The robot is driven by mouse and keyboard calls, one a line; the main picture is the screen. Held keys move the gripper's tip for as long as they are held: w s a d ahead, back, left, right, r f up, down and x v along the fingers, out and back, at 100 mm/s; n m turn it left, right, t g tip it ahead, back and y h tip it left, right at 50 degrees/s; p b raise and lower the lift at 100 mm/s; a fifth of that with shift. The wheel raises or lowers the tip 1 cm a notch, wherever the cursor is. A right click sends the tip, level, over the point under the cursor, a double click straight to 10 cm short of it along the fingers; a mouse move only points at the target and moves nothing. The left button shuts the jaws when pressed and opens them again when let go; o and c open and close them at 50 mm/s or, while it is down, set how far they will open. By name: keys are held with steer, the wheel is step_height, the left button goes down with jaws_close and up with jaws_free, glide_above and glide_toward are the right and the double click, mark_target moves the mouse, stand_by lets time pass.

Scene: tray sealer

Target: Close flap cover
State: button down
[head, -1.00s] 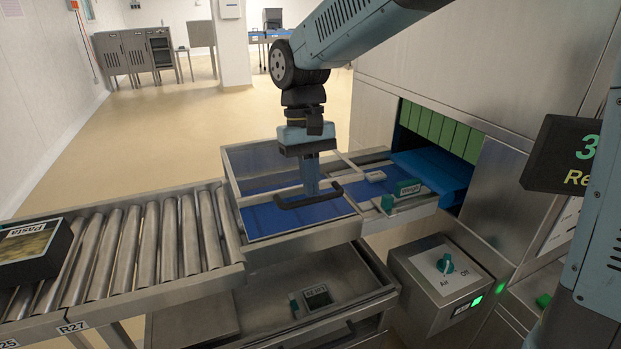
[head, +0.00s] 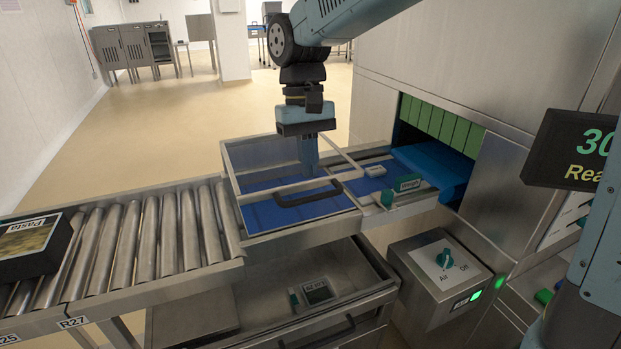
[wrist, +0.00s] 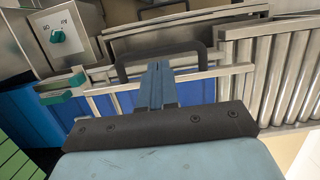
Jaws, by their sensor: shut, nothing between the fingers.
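The flap cover is a clear panel in a metal frame (head: 343,156) over the blue infeed belt (head: 300,211). A black bar handle (head: 308,196) sits along its front edge. The front frame bar looks low, close above the belt; I cannot tell whether it rests on the conveyor's edge. My gripper (head: 309,174) is shut and empty, pointing down just behind the handle. In the wrist view, the blue fingers (wrist: 157,72) are together in front of the frame bar and inside the handle's outline (wrist: 119,66). Contact cannot be told.
A roller conveyor (head: 165,235) with a black pasta tray (head: 30,250) is at left. The sealer's tunnel with green strips (head: 440,125) is at right. A green-marked clamp part (head: 403,190) sits beside the belt. A switch box (head: 440,275) and an open drawer (head: 350,300) lie below.

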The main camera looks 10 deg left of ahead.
steer(key=v, duration=0.9)
steer(key=s+d+m+t+y, duration=0.2)
steer(key=d+m+t, duration=0.1)
steer(key=d, duration=1.4)
steer(key=s+d+f+m+t, duration=0.1)
steer(key=s+d+f+t, duration=0.1)
steer(key=s+d, duration=0.2)
steer(key=s+d+f+m+t, duration=0.2)
steer(key=s+d+f, duration=0.1)
steer(key=d, duration=0.8)
steer(key=shift+s+t+h, duration=0.4)
steer(key=shift+s, duration=0.2)
steer(key=shift+f, duration=0.15)
